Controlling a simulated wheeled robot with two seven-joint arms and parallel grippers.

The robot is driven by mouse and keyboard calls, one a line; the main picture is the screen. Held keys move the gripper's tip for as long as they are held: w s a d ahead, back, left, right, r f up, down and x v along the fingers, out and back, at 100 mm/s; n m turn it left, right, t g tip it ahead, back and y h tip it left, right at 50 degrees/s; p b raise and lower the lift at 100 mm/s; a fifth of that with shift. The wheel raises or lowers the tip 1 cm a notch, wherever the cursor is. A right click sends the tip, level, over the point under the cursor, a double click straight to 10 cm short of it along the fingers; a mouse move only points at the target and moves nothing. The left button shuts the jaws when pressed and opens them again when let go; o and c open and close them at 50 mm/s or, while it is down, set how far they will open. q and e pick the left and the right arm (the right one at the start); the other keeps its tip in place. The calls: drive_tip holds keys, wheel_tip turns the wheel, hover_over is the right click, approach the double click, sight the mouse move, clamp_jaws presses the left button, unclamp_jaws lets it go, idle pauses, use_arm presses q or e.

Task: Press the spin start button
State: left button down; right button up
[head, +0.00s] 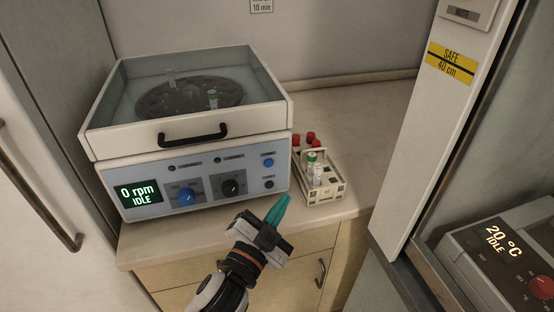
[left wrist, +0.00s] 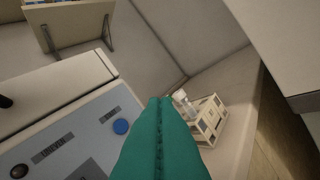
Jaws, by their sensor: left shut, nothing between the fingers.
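A white centrifuge (head: 110,140) with a clear-topped lid stands on the counter; its display (head: 139,194) reads "0 rpm IDLE". Its blue-grey front panel has a small blue button (head: 268,162) at the right, with a dark button (head: 268,184) below it. The blue button also shows in the left wrist view (left wrist: 121,127), left of my fingers. My left gripper (head: 284,199) has teal fingers, shut and empty, in front of the panel's lower right corner, apart from the buttons. My right gripper is not in view.
A white cabinet edge (head: 430,130) rises at right.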

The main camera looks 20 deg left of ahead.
sight(269, 163)
use_arm(q)
drive_tip(key=shift+s, duration=0.15)
drive_tip(key=shift+w+a+p, duration=0.15)
drive_tip(key=shift+w+a, duration=0.7)
drive_tip(key=shift+w, duration=0.4)
drive_tip(key=shift+w+a+p, duration=0.15)
drive_tip(key=shift+w+a, duration=0.65)
drive_tip(key=shift+w, duration=0.4)
drive_tip(key=shift+w+a+p, duration=0.15)
drive_tip(key=shift+w+a, duration=0.7)
drive_tip(key=shift+w, duration=0.4)
drive_tip(key=shift+w+a, duration=0.1)
drive_tip(key=shift+w+a, duration=0.15)
drive_tip(key=shift+w, duration=0.1)
